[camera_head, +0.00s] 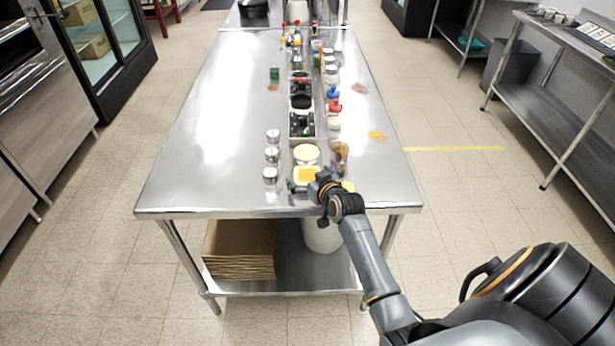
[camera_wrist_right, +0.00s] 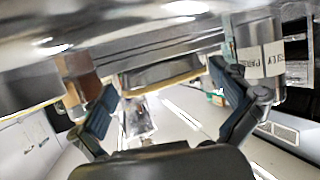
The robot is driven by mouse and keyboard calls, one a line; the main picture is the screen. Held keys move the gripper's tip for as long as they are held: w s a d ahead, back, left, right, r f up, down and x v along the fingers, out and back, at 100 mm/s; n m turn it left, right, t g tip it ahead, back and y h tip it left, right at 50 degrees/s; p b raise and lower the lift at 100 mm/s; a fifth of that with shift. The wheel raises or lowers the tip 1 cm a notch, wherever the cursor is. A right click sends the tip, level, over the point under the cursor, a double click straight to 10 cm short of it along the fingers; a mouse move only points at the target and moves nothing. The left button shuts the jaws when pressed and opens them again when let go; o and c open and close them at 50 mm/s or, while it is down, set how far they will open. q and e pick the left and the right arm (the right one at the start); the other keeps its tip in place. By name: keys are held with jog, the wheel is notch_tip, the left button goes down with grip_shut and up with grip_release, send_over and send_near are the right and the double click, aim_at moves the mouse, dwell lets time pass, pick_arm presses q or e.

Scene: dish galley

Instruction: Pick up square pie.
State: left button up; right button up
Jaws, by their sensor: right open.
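The square pie (camera_head: 305,173) is a small yellow square with an orange middle near the front edge of the steel table, partly hidden by my right gripper (camera_head: 307,187). In the right wrist view, a shallow square shape with a yellowish edge, which looks like the pie (camera_wrist_right: 165,76), lies ahead between the open fingers of the right gripper (camera_wrist_right: 163,88). A gap shows on each side of it, and it is not gripped. My left gripper is not in view.
The steel table (camera_head: 225,120) is bare on its left. A round pale-yellow item (camera_head: 306,153) sits behind the pie. Metal canisters (camera_head: 271,155) stand left and a brown item (camera_head: 341,151) right. Containers and bottles line the table behind. Cardboard (camera_head: 240,250) lies on the lower shelf.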

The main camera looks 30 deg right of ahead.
jog(key=shift+w+f, duration=0.1)
jog(key=shift+w, duration=0.25)
jog(key=shift+s, duration=0.1)
jog(key=c, duration=1.1)
